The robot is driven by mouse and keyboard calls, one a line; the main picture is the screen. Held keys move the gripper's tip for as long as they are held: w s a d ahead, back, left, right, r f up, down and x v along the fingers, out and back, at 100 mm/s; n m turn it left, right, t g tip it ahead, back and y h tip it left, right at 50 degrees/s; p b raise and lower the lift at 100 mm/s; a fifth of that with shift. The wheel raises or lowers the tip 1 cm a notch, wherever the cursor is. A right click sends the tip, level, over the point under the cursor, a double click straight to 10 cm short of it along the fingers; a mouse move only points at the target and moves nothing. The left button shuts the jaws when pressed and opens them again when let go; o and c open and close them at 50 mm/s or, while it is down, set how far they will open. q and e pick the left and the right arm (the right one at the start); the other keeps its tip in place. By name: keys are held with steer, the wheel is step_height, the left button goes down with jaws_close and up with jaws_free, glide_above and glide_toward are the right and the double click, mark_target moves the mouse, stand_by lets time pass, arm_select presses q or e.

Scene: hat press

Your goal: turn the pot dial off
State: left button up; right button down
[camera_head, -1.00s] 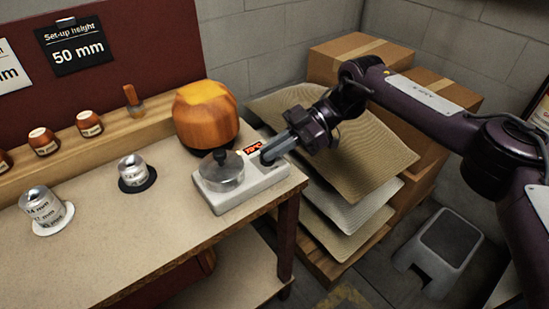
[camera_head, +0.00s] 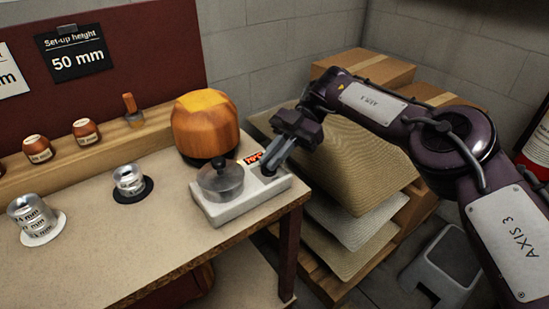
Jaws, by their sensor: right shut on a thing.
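The pot (camera_head: 220,181), a small lidded metal pot with a dark knob, sits on the left part of a white heater base (camera_head: 240,206) at the right end of the bench. A small red lit display (camera_head: 252,158) stands at the back of the base. The dial is on the right part of the base, hidden by my right gripper (camera_head: 269,166). That gripper reaches down from the upper right and is shut on the dial. My left gripper is not in view.
The bench (camera_head: 120,240) is clear in front of the base. A wooden hat block (camera_head: 206,125) stands close behind the pot. Stacked sheets (camera_head: 350,165), boxes (camera_head: 365,65) and a grey step stool (camera_head: 445,265) are to the right.

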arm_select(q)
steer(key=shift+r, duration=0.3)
arm_select(e)
steer(key=shift+f, duration=0.1)
steer(key=c, duration=1.5)
jaws_free()
steer(key=shift+a, duration=0.1)
